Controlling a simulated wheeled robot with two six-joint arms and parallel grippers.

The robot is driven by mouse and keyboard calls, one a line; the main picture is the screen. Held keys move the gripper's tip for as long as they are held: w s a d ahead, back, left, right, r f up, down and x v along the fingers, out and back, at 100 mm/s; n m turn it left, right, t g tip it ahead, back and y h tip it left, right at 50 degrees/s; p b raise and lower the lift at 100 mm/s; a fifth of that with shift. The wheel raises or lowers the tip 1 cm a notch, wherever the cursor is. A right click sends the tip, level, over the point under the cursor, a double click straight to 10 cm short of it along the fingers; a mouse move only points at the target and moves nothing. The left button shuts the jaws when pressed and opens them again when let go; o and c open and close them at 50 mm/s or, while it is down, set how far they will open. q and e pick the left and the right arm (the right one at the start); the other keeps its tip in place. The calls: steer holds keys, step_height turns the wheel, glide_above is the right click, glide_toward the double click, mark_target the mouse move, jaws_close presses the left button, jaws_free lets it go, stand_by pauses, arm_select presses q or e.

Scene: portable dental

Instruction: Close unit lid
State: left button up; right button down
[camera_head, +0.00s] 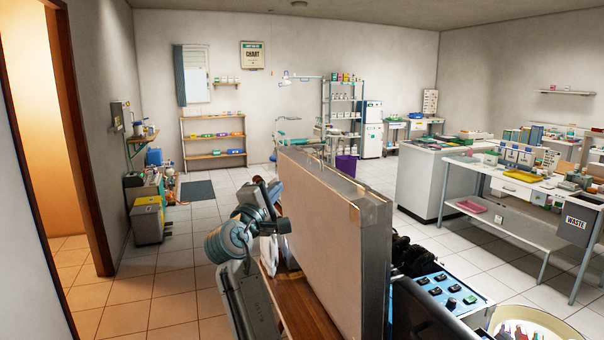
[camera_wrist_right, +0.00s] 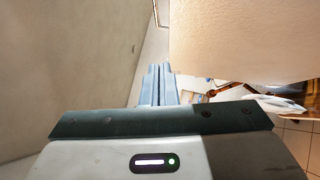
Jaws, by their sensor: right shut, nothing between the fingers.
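The unit lid (camera_head: 325,235) stands upright in the middle of the head view, a large cream panel with a grey metal rim. The unit's blue control panel (camera_head: 447,293) is low on its right side. My right gripper (camera_head: 272,190) is on the lid's left side, near its far top corner; whether it touches the lid cannot be told. In the right wrist view its fingers (camera_wrist_right: 158,84) are together and empty, beside a cream panel edge. The lid hides what is behind it. My left gripper is not in view.
A wooden surface (camera_head: 301,312) with a white item (camera_head: 267,253) lies left of the lid. A bowl of coloured tools (camera_head: 536,322) is at bottom right. Long benches (camera_head: 520,190) stand at the right. The tiled floor (camera_head: 175,275) at the left is clear.

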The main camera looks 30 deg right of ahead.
mark_target(325, 168)
steer(key=s+p+x, duration=0.1)
steer(key=p+x, duration=0.1)
steer(key=x, duration=0.2)
steer(key=d+p+x, duration=0.1)
steer(key=p+x, duration=0.1)
steer(key=x, duration=0.2)
steer(key=s+r+p+x, duration=0.1)
steer(key=p+x, duration=0.1)
steer(key=x, duration=0.3)
steer(key=shift+s+d+p, duration=0.25)
steer(key=shift+s+p, duration=0.05)
steer(key=shift+s, duration=0.05)
steer(key=shift+f, duration=0.1)
steer(key=shift+w+a, duration=0.1)
steer(key=d, duration=0.2)
steer(key=s+d, duration=0.1)
steer(key=d+r, duration=0.1)
steer(key=d, duration=0.1)
steer(key=shift+s+d+p, duration=0.2)
steer(key=shift+d+p, duration=0.15)
steer(key=shift+a, duration=0.2)
